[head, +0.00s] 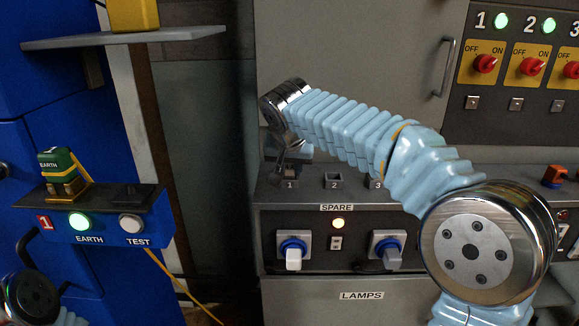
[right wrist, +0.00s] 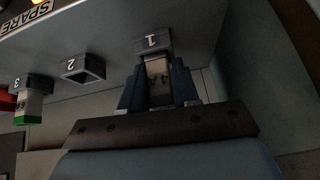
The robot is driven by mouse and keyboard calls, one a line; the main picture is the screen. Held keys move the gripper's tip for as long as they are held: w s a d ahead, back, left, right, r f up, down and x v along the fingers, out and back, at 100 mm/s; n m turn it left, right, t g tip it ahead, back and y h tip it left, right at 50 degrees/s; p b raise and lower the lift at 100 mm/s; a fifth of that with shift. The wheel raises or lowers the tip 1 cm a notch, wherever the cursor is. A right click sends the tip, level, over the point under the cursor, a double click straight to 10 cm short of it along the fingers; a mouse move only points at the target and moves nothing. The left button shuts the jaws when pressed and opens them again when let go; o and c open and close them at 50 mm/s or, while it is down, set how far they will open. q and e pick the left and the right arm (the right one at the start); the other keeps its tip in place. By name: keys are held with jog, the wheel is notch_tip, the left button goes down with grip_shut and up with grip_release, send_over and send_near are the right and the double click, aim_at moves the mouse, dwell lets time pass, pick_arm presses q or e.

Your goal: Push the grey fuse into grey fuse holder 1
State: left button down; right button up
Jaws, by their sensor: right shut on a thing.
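My right gripper (right wrist: 157,92) is shut on the grey fuse (right wrist: 158,72) in the right wrist view, with one dark finger on each side of it. The fuse's far end meets the mouth of fuse holder 1 (right wrist: 152,43), in line with it. I cannot tell how deep it sits. In the head view my right gripper (head: 287,163) is just above holder 1 (head: 290,184), and the fuse is not clear there. My left gripper is out of view; only part of my left arm shows at the lower left.
Holder 2 (right wrist: 83,69) beside it is empty. Holder 3 (right wrist: 36,83) has a white and green fuse (right wrist: 29,107) in it. Below the holders is a panel with two switches (head: 292,253). A shelf with a green earth device (head: 60,172) stands at left.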

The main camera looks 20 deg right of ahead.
jog(key=shift+s+f+g+b, duration=0.15)
jog(key=shift+f+b, duration=0.1)
jog(key=shift+f, duration=0.4)
jog(key=shift+s+f+g+b, duration=0.15)
jog(key=shift+f+b, duration=0.1)
jog(key=shift+f, duration=0.35)
jog(key=o, duration=1)
jog(key=shift+w, duration=0.1)
jog(key=shift+o, duration=0.2)
jog(key=p+v, duration=0.1)
jog(key=v, duration=1.4)
jog(key=shift+r+t, duration=0.4)
jog(key=shift+r, duration=0.1)
jog(key=shift+w+a, duration=0.15)
